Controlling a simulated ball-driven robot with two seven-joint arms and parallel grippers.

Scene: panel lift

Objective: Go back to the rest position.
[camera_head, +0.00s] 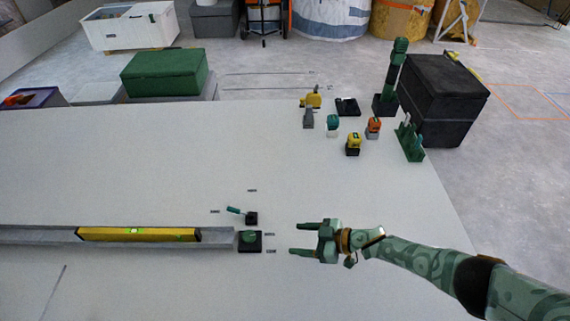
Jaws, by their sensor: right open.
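My right gripper (305,239) is open and empty over the white tabletop (150,165). Its arm comes in from the lower right and its fingers point left. Just left of the fingertips is a dark base with a green button (249,239). Behind it is a small black lever switch with a teal handle (240,213). A grey rail (218,236) runs left from the button, and a yellow spirit level (138,234) lies along it. My left gripper is not in view.
At the table's far right stand several small coloured tools (353,144), a green post on a dark base (390,83) and a green rack (409,141). A black box (441,98) stands behind them. A green box (165,72) is beyond the far edge. The table's middle is clear.

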